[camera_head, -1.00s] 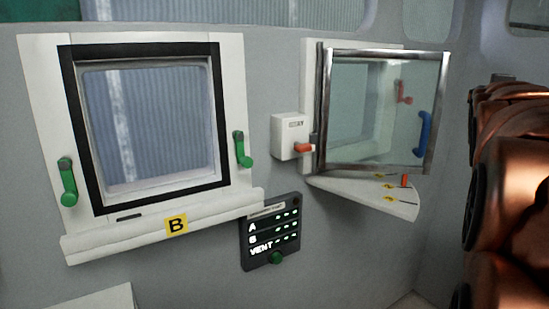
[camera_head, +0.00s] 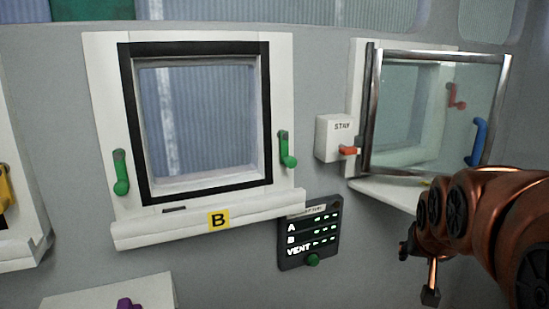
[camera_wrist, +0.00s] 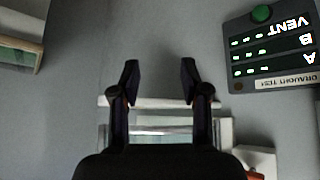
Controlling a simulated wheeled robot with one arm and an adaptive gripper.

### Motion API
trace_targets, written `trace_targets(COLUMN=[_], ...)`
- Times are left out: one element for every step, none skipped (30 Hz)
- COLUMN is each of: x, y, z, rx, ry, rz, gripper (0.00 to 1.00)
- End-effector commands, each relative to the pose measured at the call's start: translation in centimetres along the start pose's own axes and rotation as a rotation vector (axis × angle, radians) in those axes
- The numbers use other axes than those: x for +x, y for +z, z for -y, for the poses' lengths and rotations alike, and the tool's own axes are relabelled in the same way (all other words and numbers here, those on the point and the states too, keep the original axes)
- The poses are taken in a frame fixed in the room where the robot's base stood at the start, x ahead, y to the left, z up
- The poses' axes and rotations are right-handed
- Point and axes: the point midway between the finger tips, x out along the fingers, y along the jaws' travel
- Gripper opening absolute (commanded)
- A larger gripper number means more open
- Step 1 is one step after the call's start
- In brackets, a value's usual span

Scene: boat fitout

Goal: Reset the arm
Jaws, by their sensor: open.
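My copper arm comes in from the right in the head view. My gripper is at the arm's lower end there, small and partly hidden, near the bottom edge. In the wrist view, my gripper (camera_wrist: 159,80) has its two dark fingers spread apart, with nothing between them. Beyond the fingers are the grey wall and the white edge of a window frame. I see no object touching the fingers.
Window B (camera_head: 205,125) has two green handles. The hinged glass pane (camera_head: 430,115) stands at right, beside the STAY box (camera_head: 333,136). The draught test panel (camera_head: 309,235) also shows in the wrist view (camera_wrist: 270,48). A white surface (camera_head: 95,293) bears a purple object (camera_head: 129,304).

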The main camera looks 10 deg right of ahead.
Motion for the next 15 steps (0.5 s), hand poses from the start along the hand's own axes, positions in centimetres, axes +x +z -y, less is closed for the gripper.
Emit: trace_targets(x=[0.4,0.6,0.7,0.6,0.5,0.3,0.0,-0.2,-0.7,-1.0,-1.4,-1.8,-2.2,-2.6,-3.0], y=[2.9,4.5,6.9,8.5,10.3,12.6,14.3,16.0,18.0,19.4,20.6,22.1,23.1,24.2,25.4], z=[1.7,2.4,3.4,4.1,4.7,5.3,5.8,6.1,6.4,6.6,6.7,6.8,6.8,6.8,6.7], rx=[-0.040,-0.061,-0.093,-0.117,-0.143,-0.177,-0.202,-0.227,-0.259,-0.282,-0.304,-0.330,-0.350,-0.368,-0.392], ry=[-0.027,-0.039,-0.055,-0.066,-0.077,-0.090,-0.098,-0.105,-0.113,-0.118,-0.122,-0.127,-0.130,-0.132,-0.133], rz=[0.077,0.123,0.187,0.230,0.277,0.339,0.385,0.432,0.485,0.523,0.559,0.600,0.629,0.660,0.698], gripper=[0.45,0.45,0.45,0.45,0.45,0.45,0.45,0.45,0.45,0.45,0.45,0.45,0.45,0.45,0.45])
